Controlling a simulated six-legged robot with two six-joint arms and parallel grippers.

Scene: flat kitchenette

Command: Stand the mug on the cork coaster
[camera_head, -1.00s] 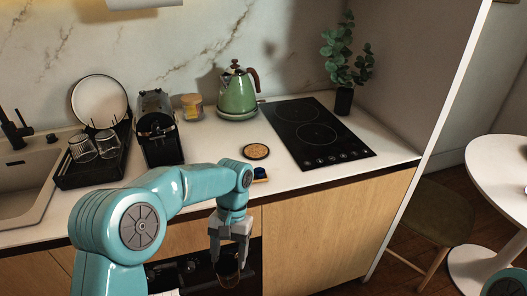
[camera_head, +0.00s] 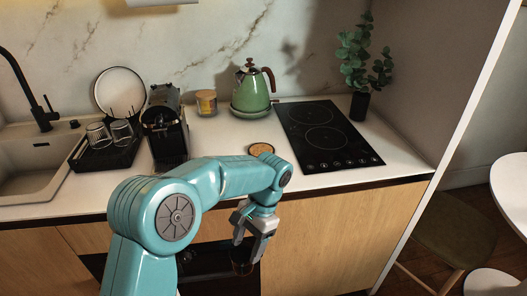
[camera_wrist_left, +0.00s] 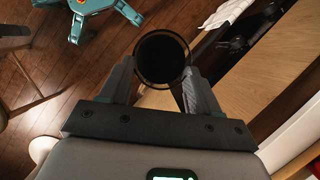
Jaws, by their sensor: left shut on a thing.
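The mug (camera_wrist_left: 162,58) shows in the left wrist view as a dark round opening between the two fingers of my left gripper (camera_wrist_left: 160,88). In the head view the mug (camera_head: 241,263) is dark, small and hard to make out against the black oven front. My left gripper (camera_head: 250,246) is shut on it, below counter height and in front of the cabinets. The round cork coaster (camera_head: 261,148) lies on the counter left of the hob, just beyond my left arm, and its top looks bare. My right gripper is in neither view.
The counter holds a black hob (camera_head: 325,137), green kettle (camera_head: 251,91), lidded jar (camera_head: 206,103), coffee machine (camera_head: 166,130) and dish rack (camera_head: 104,153). A white table (camera_head: 511,190) and stool (camera_head: 447,229) stand at right.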

